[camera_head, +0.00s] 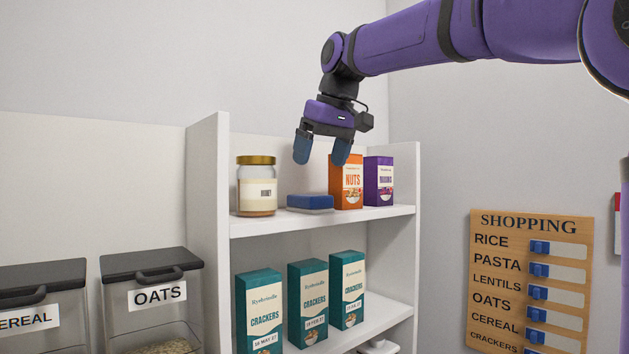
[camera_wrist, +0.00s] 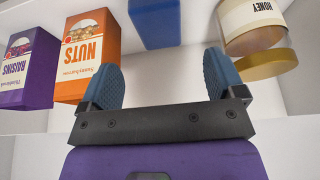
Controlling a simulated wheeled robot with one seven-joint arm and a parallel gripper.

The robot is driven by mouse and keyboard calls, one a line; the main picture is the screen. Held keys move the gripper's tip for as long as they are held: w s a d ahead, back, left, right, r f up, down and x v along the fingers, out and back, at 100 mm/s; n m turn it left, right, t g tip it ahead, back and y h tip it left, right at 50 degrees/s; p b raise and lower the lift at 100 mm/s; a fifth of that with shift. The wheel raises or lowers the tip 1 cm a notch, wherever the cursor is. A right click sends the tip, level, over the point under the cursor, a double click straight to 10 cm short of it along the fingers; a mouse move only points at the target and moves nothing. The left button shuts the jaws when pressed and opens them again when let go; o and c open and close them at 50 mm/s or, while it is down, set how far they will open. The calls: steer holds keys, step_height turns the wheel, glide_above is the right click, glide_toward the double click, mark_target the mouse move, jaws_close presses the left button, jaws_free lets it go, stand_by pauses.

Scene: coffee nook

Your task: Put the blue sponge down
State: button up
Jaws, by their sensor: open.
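The blue sponge (camera_head: 310,202) lies on the top shelf (camera_head: 250,226), between the honey jar (camera_head: 257,187) and the orange nuts box (camera_head: 347,182). It has a blue upper layer and a paler layer beneath. My gripper (camera_head: 322,155) is open and empty, above and apart from the sponge, with its blue fingertips pointing down. In the wrist view my open fingers (camera_wrist: 163,80) show in front, and part of the sponge (camera_wrist: 155,22) shows beyond them at the top edge, cut off by the frame.
A purple raisins box (camera_head: 378,181) stands right of the nuts box. Several teal cracker boxes (camera_head: 308,302) stand on the shelf below. Lidded bins (camera_head: 152,295) stand at left. A shopping board (camera_head: 532,280) hangs on the right wall.

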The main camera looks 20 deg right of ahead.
steer(key=shift+v, duration=1.5)
steer(key=s+d+f+m, duration=0.1)
steer(key=s+d+f, duration=0.1)
steer(key=s+f, duration=1)
steer(key=s+d+f+m+t+h, duration=0.1)
steer(key=s+d+f+m, duration=0.1)
steer(key=s+f, duration=1.1)
step_height(320, 180, down, 4)
steer(key=shift+d+r+m, duration=0.2)
steer(key=shift+d+m, duration=0.1)
steer(key=shift+d, duration=0.4)
